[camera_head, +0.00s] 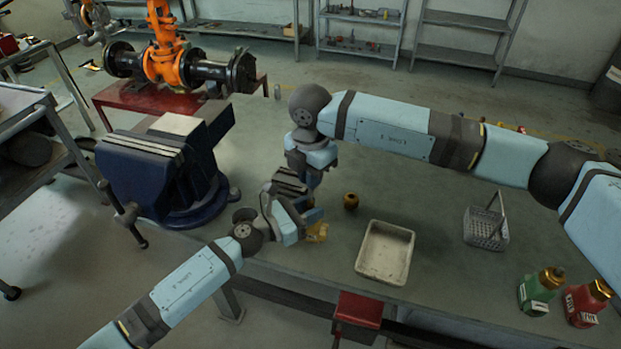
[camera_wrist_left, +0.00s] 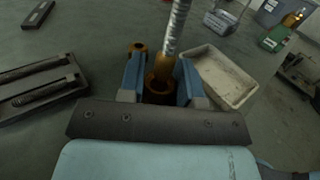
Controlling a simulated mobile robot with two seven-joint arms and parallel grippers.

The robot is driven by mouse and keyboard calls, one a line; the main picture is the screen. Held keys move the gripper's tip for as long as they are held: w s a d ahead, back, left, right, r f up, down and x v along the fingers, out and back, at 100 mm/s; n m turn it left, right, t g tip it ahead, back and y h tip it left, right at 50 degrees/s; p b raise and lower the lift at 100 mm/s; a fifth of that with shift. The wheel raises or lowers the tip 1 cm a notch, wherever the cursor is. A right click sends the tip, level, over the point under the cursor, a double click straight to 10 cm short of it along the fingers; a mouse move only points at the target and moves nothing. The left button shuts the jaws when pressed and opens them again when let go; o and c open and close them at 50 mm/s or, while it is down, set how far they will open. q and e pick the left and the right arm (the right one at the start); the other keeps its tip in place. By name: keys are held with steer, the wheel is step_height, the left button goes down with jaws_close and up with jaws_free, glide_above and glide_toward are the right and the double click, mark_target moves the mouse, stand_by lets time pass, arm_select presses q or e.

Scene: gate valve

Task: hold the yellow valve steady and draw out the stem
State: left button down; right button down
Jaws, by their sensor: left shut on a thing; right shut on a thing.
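The yellow valve (camera_head: 318,233) shows just beyond my left gripper (camera_head: 314,222). The silver threaded stem (camera_wrist_left: 178,25) rises from an orange collar at the valve and runs out of the top of that view. I cannot tell how deep its lower end sits. My right gripper (camera_head: 291,186) is above the left one, shut on the stem; its grip is mostly hidden in the head view.
A small orange-brown round part (camera_head: 350,202) stands on the bench behind the valve. A pale empty tray (camera_head: 385,252) lies right of it, then a grey wire basket (camera_head: 486,228) and green and red bottles (camera_head: 540,291). A large blue vise (camera_head: 160,175) stands left.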

stand_by(0.3)
arm_select(q)
steer(key=c, duration=0.7)
jaws_free()
steer(key=shift+c, duration=0.2)
steer(key=shift+a, duration=0.1)
steer(key=v, duration=1.2)
